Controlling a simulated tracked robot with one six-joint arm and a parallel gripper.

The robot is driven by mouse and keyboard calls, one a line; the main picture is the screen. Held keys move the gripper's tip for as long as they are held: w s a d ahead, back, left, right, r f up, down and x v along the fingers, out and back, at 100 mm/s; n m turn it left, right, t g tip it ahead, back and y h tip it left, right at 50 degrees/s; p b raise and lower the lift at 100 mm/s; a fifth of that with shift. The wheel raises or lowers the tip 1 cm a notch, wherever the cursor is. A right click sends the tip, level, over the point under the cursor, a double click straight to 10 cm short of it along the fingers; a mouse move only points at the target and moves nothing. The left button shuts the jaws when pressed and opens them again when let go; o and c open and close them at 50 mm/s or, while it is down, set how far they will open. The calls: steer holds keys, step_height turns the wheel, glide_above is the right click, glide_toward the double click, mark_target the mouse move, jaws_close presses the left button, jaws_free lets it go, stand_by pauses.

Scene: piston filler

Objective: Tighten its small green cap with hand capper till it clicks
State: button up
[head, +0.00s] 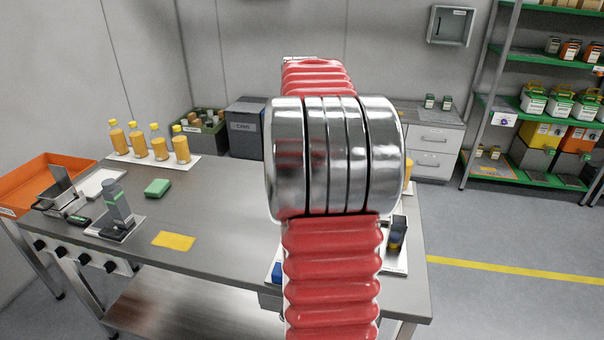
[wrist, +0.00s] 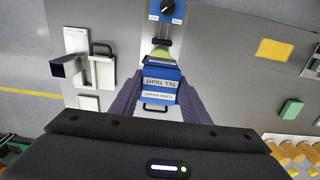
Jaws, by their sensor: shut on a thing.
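In the wrist view my gripper (wrist: 160,92) has its dark purple fingers shut on a blue block (wrist: 160,72) labelled "TURN RIGHT" and "TILL TIGHT". I cannot tell for sure that this is the hand capper. A black loop handle (wrist: 155,107) shows at its near end. A yellow-green piece (wrist: 161,53) shows just beyond the block; whether they touch is unclear. I cannot make out the small green cap. In the head view my red arm hides my gripper and the block.
On the bench (head: 220,200) are several yellow-capped bottles (head: 159,146), a green sponge (head: 158,187), a yellow cloth (head: 174,241) and a grey upright tool (head: 117,205). A black dial (wrist: 168,7) lies beyond the block. A white fixture (wrist: 78,42) stands left of my gripper.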

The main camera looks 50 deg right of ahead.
steer(key=shift+f, duration=1.05)
stand_by(0.8)
stand_by(0.3)
steer(key=m, duration=0.4)
steer(key=shift+w+m, duration=0.1)
steer(key=shift+m, duration=1.6)
steer(key=m, duration=0.3)
steer(key=shift+m, duration=2.2)
steer(key=shift+w+r, duration=0.1)
steer(key=shift+r, duration=0.05)
